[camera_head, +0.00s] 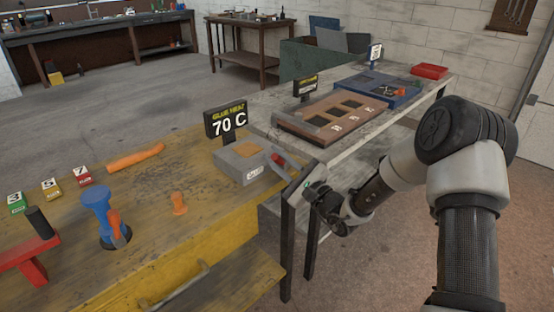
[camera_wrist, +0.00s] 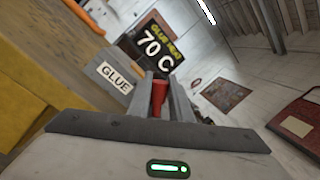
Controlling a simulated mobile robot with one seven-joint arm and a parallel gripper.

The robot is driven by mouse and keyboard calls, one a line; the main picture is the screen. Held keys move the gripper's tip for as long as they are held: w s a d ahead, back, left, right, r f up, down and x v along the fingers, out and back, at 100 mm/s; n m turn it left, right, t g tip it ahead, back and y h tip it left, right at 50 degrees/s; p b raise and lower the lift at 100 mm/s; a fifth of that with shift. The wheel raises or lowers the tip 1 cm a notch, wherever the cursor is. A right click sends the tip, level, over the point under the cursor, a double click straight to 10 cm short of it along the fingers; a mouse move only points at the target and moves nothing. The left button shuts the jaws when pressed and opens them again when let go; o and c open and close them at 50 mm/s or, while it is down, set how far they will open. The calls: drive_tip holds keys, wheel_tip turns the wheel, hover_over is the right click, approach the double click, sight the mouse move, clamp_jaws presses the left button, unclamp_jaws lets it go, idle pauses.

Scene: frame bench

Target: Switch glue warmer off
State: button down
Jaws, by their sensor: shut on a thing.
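The glue warmer (camera_head: 238,168) is a grey box with an orange top and a pale label, standing at the right end of the yellow bench. Its black display (camera_head: 226,122) reads "GLUE HEAT 70 C"; the display also shows in the wrist view (camera_wrist: 152,46). A red lever (camera_head: 279,159) sticks out from the warmer's right side. My gripper (camera_head: 291,174) is at this side, shut on the red lever, whose red end shows between the fingers in the wrist view (camera_wrist: 159,98). The fingers hide part of the lever.
On the bench are a blue clamp-like tool (camera_head: 98,212), an orange bar (camera_head: 136,158), a small orange knob (camera_head: 179,203), numbered blocks (camera_head: 50,190) and a red tool (camera_head: 30,258). A grey table behind holds a brown panel (camera_head: 340,117), blue tray (camera_head: 372,92) and red box (camera_head: 429,71).

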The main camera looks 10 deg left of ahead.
drive_tip(key=shift+f, duration=0.1)
idle(0.3)
drive_tip(key=c, duration=1.6)
unclamp_jaws()
drive_tip(key=shift+s, duration=0.1)
